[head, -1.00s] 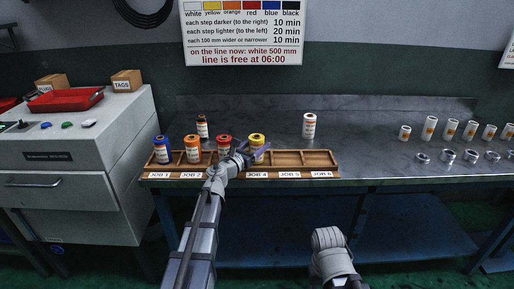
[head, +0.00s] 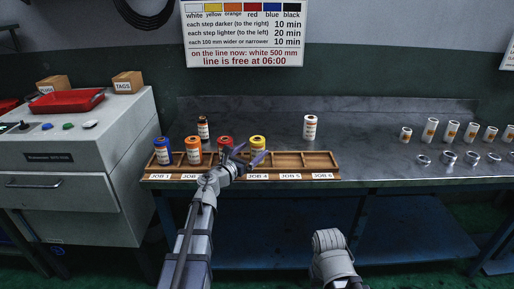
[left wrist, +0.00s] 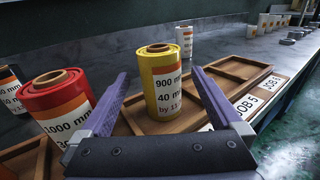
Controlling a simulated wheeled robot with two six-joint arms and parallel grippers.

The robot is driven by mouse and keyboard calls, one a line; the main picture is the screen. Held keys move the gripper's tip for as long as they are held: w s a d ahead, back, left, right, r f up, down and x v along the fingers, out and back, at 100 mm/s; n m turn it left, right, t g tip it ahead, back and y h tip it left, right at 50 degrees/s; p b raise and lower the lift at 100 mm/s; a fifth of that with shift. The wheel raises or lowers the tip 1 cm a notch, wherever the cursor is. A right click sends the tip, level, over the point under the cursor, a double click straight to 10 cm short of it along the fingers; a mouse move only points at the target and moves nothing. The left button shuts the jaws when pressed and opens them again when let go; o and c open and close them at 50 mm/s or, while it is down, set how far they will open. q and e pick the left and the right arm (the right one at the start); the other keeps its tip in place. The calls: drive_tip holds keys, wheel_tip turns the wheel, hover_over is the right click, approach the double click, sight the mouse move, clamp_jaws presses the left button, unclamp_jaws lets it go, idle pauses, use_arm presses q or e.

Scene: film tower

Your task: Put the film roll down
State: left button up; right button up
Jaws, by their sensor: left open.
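The yellow film roll (head: 258,143) stands upright in the wooden rack (head: 318,160), in the compartment above the JOB 4 label. It also shows in the left wrist view (left wrist: 162,86), upright, with a label reading 900. My left gripper (head: 250,155) is open in front of it. In the left wrist view its two purple fingers (left wrist: 160,95) lie to either side of the roll, with visible gaps, so it holds nothing. My right gripper is out of the head view.
Blue (head: 162,150), orange (head: 193,150) and red (head: 225,145) rolls stand left of the yellow one. A black roll (head: 203,128) and a white roll (head: 310,127) stand behind the rack. The rack's right compartments are empty. Several white rolls and metal rings are at right.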

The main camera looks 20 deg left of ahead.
use_arm(q)
drive_tip(key=v, duration=0.8)
